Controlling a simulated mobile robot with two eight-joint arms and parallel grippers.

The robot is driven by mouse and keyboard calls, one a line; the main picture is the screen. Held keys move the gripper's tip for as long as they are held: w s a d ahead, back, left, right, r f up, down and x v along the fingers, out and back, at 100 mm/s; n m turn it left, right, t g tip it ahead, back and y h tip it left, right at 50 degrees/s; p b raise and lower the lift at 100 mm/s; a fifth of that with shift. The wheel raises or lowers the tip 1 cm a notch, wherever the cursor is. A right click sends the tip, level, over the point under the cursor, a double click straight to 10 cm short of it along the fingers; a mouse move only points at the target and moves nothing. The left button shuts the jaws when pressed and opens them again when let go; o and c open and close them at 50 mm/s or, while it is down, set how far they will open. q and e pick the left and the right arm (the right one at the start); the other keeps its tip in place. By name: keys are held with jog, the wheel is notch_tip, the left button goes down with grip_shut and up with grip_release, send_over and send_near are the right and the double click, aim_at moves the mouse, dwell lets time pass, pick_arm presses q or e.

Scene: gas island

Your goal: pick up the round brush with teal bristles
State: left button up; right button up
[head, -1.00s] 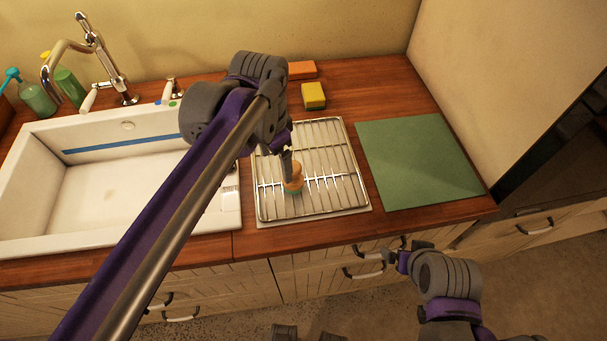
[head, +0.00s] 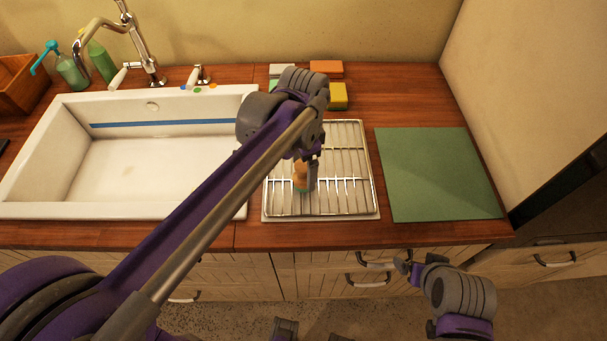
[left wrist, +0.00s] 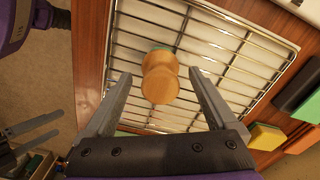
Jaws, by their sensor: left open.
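The round brush (head: 299,176) stands on the wire drying rack (head: 347,205), its wooden handle up. In the left wrist view the brush (left wrist: 160,78) shows its rounded wooden top, with a sliver of green bristle behind it. My left gripper (left wrist: 158,85) is open, with one finger on each side of the brush and clear gaps to both. In the head view the left gripper (head: 309,180) is right over the brush and partly hides it. My right gripper (head: 409,268) is low in front of the cabinet drawers, away from the brush; its jaw opening is too small to judge.
A white sink (head: 120,178) is left of the rack, with a faucet (head: 140,45) behind. A green mat (head: 438,172) lies to the right. Sponges, one orange (head: 326,67) and one yellow (head: 338,96), lie behind the rack. A wall closes the right side.

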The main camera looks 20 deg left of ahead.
aim_at(303, 177)
pick_arm(q)
jog(key=shift+f, duration=1.95)
jog(key=c, duration=1.3)
jog(key=shift+r, duration=0.1)
notch_tip(303, 177, up, 10)
jog(key=shift+f, duration=0.1)
jog(key=o, duration=0.7)
jog(key=c, duration=0.5)
jog(key=shift+f, duration=0.1)
